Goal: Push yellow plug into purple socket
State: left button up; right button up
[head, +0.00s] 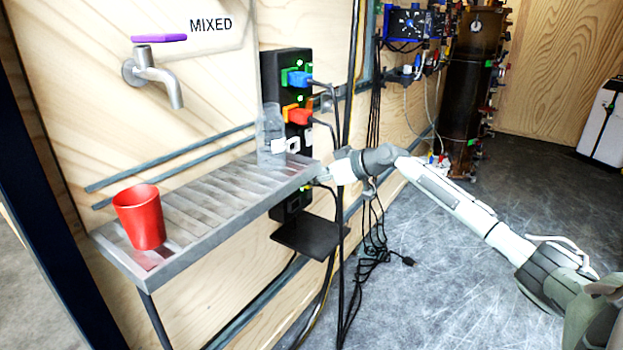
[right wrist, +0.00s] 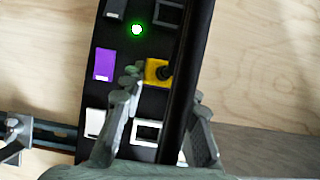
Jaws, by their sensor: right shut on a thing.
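The yellow plug (right wrist: 157,72) shows in the right wrist view between the fingers of my right gripper (right wrist: 166,84), which is shut on it. The plug lies over the black socket panel (right wrist: 118,82), in the row of a purple label (right wrist: 103,64) at its left. The socket behind the plug is hidden, so I cannot tell how deep the plug sits. In the head view my right gripper reaches the panel (head: 283,62) from the right, just beyond the metal shelf; the plug and the purple label are hidden there. My left gripper is not in view.
A metal shelf (head: 195,215) carries a red cup (head: 140,215) and a clear bottle (head: 270,132) close to the panel. Black cables (head: 372,235) hang below my arm. A green light (right wrist: 137,29) glows above the plug's row.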

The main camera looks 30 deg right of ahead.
jog(key=shift+w+a, duration=0.15)
jog(key=shift+w, duration=0.2)
jog(key=o, duration=1.3)
jog(key=shift+c, duration=0.2)
jog(key=v, duration=0.7)
jog(key=shift+s, duration=0.2)
jog(key=shift+r, duration=0.1)
